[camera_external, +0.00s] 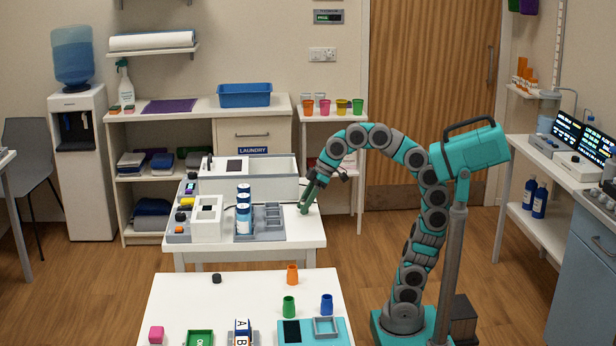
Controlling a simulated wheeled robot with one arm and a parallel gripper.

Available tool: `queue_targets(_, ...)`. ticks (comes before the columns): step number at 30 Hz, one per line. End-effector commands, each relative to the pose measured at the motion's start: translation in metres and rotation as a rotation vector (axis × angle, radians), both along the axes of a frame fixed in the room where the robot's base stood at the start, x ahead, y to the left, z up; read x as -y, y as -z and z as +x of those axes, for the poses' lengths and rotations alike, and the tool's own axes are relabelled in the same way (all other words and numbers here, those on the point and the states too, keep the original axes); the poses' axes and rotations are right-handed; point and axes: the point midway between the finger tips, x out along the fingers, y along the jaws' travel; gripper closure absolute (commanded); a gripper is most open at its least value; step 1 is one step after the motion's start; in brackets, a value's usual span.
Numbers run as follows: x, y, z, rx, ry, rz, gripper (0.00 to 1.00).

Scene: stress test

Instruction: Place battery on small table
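My gripper (307,200) points down over the right end of the white middle table (300,229). Its dark green fingers are close to the tabletop, right of a grey compartment tray (271,220). Whether the fingers are apart or hold something is too small to tell. I cannot pick out a battery with certainty. A blue-and-white cylindrical stack (243,212) stands left of the tray. A front white table (240,290) and a narrow rear table (331,118) with coloured cups are also in view; which one is the small table is unclear.
A white box-like device (207,218) and a low white bin (278,185) share the middle table.

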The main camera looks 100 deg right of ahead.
Motion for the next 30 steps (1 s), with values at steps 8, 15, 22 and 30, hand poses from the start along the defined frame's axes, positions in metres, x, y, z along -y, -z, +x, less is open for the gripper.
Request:
queue_targets(8,0.0,0.0,0.0,0.0,0.0,0.0,0.39)
queue_targets(15,0.0,-0.007,-0.002,0.002,0.0,-0.001,0.39)
queue_targets(22,0.003,-0.034,-0.017,0.004,0.0,0.0,0.39)
queue_targets(30,0.006,-0.068,-0.036,0.004,0.001,0.0,0.39)
